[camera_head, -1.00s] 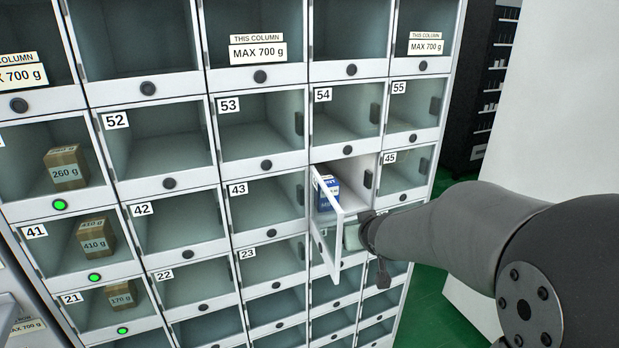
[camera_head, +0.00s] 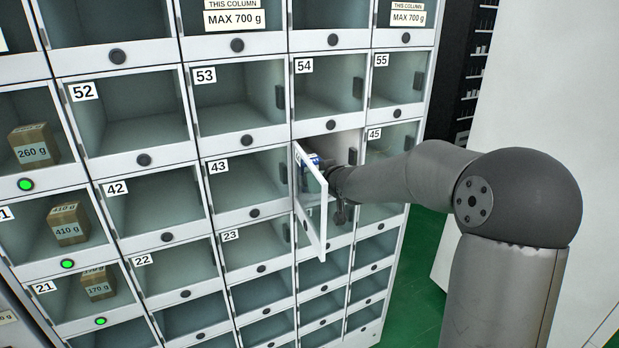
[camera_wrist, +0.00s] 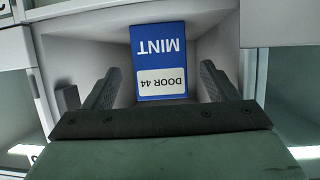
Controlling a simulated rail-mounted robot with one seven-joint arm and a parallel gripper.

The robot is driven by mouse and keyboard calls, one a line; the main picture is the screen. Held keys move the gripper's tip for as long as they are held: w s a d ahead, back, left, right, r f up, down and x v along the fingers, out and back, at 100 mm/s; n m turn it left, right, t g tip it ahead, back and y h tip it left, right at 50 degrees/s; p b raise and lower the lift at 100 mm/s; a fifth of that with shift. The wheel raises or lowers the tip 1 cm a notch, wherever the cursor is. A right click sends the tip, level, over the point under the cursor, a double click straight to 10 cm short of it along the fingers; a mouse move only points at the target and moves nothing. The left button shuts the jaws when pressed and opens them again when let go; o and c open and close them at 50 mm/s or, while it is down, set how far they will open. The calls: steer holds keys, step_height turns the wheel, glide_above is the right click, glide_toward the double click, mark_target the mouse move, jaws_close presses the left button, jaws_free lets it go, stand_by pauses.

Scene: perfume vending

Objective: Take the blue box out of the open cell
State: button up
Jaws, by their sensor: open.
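The blue box (camera_wrist: 159,62), labelled MINT and DOOR 44, stands inside the open cell (camera_wrist: 208,52) in the wrist view, upside down in that picture. Only a small part of the blue box (camera_head: 310,160) shows in the head view, behind the open door and my arm. My gripper (camera_wrist: 160,84) is open, with one finger on each side of the box's lower part and visible gaps between. The cell's clear door (camera_head: 311,200) is swung outward, to the left of my gripper in the head view.
Closed cells surround the open one, including 43 (camera_head: 245,185) on its left and 45 (camera_head: 388,145) on its right. Brown boxes, such as the 260 g box (camera_head: 34,145), sit in cells at the far left. Green floor (camera_head: 425,240) shows at the right.

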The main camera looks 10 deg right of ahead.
steer(key=x, duration=0.6)
steer(key=shift+c, duration=0.3)
steer(key=c, duration=1.1)
steer(key=shift+o, duration=0.2)
